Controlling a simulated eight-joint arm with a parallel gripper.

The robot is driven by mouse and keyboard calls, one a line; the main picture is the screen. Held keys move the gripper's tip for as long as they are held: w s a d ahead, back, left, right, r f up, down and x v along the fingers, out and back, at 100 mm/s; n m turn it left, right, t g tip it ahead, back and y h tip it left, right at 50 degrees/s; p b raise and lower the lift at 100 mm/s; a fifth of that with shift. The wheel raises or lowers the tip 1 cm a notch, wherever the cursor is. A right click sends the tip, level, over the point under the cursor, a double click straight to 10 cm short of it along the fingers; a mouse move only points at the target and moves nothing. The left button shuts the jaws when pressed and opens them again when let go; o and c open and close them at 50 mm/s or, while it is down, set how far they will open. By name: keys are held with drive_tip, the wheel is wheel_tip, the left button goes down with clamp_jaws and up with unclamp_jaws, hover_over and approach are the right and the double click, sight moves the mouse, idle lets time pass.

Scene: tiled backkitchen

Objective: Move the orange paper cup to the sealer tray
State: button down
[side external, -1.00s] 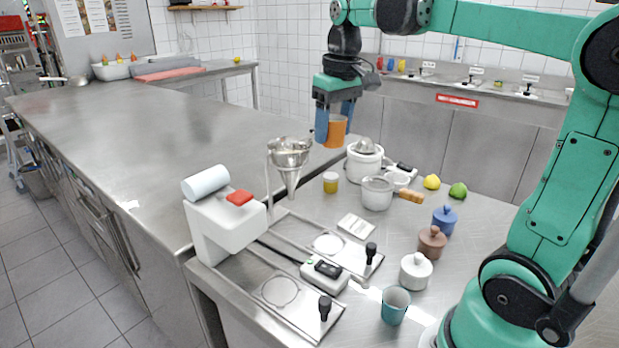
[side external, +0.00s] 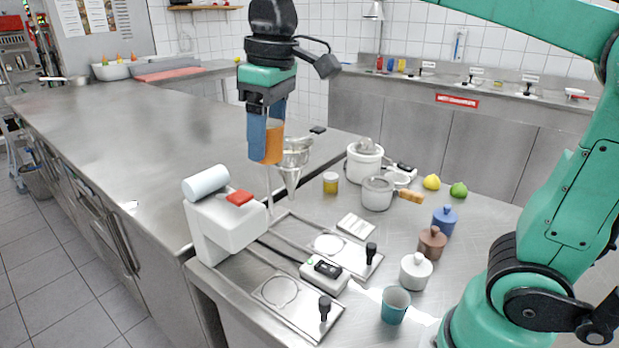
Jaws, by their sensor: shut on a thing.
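My gripper (side external: 265,138) has blue fingers and is shut on the orange paper cup (side external: 273,145). It holds the cup upright in the air, in front of the metal funnel (side external: 292,165) in this view and partly overlapping it. The white sealer machine (side external: 225,225), with a film roll and a red top piece, stands at the counter's left edge. Two flat metal trays with round marks and black knobs lie to its right, a nearer one (side external: 302,312) and a farther one (side external: 350,258). I cannot tell which is the sealer tray. Neither bears a cup.
A teal cup (side external: 395,305) stands at the front. White (side external: 416,272), brown (side external: 432,243) and blue (side external: 445,220) lidded jars stand to the right. A small black-and-white device (side external: 325,272) sits between the trays. A yellow jar (side external: 330,183) and white pots (side external: 364,160) stand behind.

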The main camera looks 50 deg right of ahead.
sight(277, 290)
wheel_tip(277, 290, down, 24)
drive_tip(key=shift+d+r, duration=0.1)
idle(0.6)
drive_tip(key=shift+f, duration=0.25)
idle(0.5)
unclamp_jaws()
idle(0.4)
drive_tip(key=shift+r, duration=0.1)
wheel_tip(277, 290, up, 7)
idle(0.6)
